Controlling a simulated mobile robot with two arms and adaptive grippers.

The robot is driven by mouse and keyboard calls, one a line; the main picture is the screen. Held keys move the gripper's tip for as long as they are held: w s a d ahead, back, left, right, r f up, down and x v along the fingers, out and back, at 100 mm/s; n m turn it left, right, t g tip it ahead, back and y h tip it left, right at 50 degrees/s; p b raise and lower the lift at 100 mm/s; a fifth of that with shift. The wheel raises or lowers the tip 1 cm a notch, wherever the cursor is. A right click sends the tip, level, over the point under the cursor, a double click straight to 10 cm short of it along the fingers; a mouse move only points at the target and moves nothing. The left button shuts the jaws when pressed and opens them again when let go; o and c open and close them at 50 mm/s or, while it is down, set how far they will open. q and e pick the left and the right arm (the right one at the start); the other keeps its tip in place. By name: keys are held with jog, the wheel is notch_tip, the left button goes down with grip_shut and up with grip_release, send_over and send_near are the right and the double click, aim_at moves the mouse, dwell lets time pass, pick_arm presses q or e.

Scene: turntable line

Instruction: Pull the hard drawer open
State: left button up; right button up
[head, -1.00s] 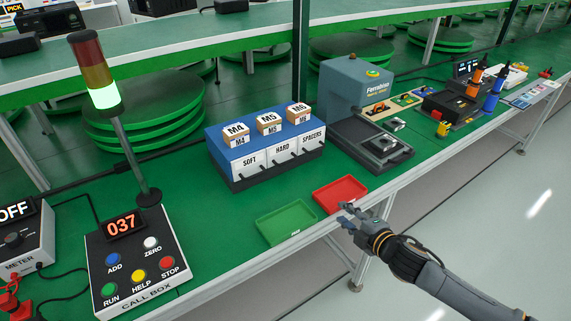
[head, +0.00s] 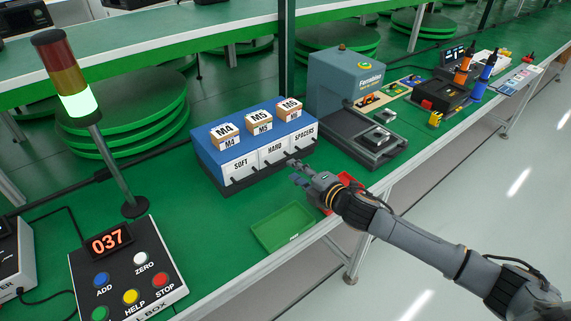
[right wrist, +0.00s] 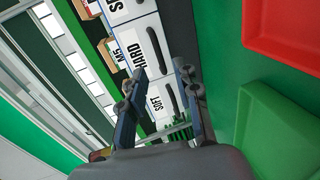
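The blue drawer unit (head: 205,147) stands on the green bench with three white drawer fronts, labelled SOFT, HARD and SPACERS. The HARD drawer (head: 272,157) is the middle one and looks closed. In the right wrist view, the HARD drawer (right wrist: 139,42) shows its dark bar handle (right wrist: 158,52) beyond the fingertips. The SOFT drawer (right wrist: 156,103) lies beside it, partly behind the fingers. My right gripper (head: 294,172) is open and empty, in front of the unit and apart from the handles. It also shows in the right wrist view (right wrist: 160,78). My left gripper is not in view.
A green tray (head: 284,228) lies in front of the unit. A red tray (head: 347,179) is partly hidden behind my right gripper. Small labelled boxes (head: 259,123) stand on the unit. A call box (head: 128,272) stands at left, a grey-blue machine (head: 341,83) at right.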

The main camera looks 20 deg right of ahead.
jog(key=x, duration=0.5)
jog(key=shift+w, duration=0.1)
grip_shut()
